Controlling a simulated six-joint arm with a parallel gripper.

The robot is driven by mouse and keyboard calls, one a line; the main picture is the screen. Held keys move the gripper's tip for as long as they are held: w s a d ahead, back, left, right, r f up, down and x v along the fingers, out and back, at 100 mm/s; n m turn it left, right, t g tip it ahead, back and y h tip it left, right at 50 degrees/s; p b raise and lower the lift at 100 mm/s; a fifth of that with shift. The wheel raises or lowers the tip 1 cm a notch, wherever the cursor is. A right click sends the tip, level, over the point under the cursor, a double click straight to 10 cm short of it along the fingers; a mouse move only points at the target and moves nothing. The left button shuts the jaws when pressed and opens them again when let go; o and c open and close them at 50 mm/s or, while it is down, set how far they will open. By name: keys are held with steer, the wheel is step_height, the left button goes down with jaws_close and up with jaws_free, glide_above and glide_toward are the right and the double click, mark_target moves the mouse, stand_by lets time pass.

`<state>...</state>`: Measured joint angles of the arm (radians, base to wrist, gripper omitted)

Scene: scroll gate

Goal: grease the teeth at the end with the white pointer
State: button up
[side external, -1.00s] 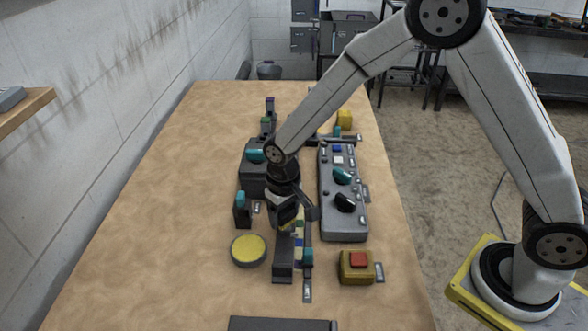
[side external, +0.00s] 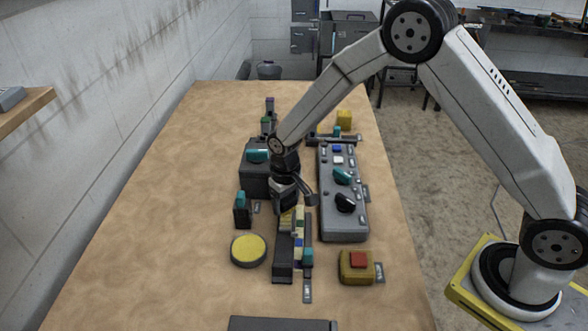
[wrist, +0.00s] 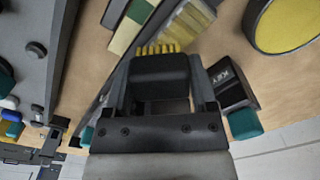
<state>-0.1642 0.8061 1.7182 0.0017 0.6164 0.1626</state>
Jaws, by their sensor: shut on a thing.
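My gripper (side external: 287,208) is shut on a dark block with yellow bristles, a brush (wrist: 160,75), whose bristles point towards the long assembly on the table. In the wrist view my gripper (wrist: 160,95) has one finger on each side of the block. The assembly has a strip of coloured segments (side external: 299,237) beside a dark rail (side external: 283,262). A ribbed yellow piece (wrist: 186,28), possibly the teeth, lies just beyond the bristles in the wrist view. I cannot tell whether the bristles touch it. I cannot make out a white pointer. My wrist hides the assembly's middle.
A grey panel with knobs (side external: 343,215) stands close on the right. A yellow disc (side external: 248,251) and a yellow box with a red button (side external: 357,264) flank the near end. A block marked KEY (wrist: 228,85) is beside the gripper. The table's left is clear.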

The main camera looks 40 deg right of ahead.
steer(key=shift+w+d, duration=0.7)
steer(key=shift+s+a, duration=3)
step_height(320, 180, up, 8)
steer(key=shift+s+a, duration=0.1)
steer(key=shift+s, duration=0.05)
